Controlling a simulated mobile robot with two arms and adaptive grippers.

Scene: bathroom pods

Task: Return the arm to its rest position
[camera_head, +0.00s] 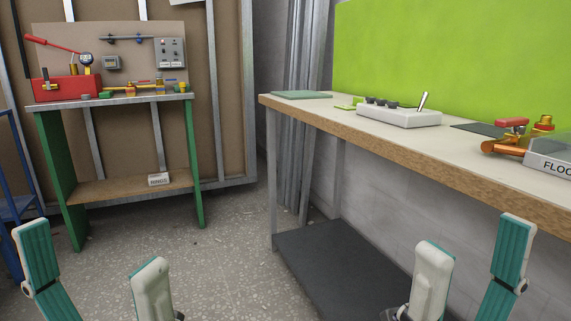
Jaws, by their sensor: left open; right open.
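My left gripper (92,243) shows at the bottom left, its two teal and off-white fingers spread wide apart with nothing between them. My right gripper (476,234) shows at the bottom right, also spread open and empty. Its fingers appear in front of the workbench in the picture. Most of both arms is out of view, below the frame.
A long wood-edged workbench (375,144) runs along the right, holding a white block (405,118), brass and red fittings (517,139) and a "FLOO" labelled box (553,166). A green-legged table (60,176) stands back left. Speckled floor (225,262) between them is clear.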

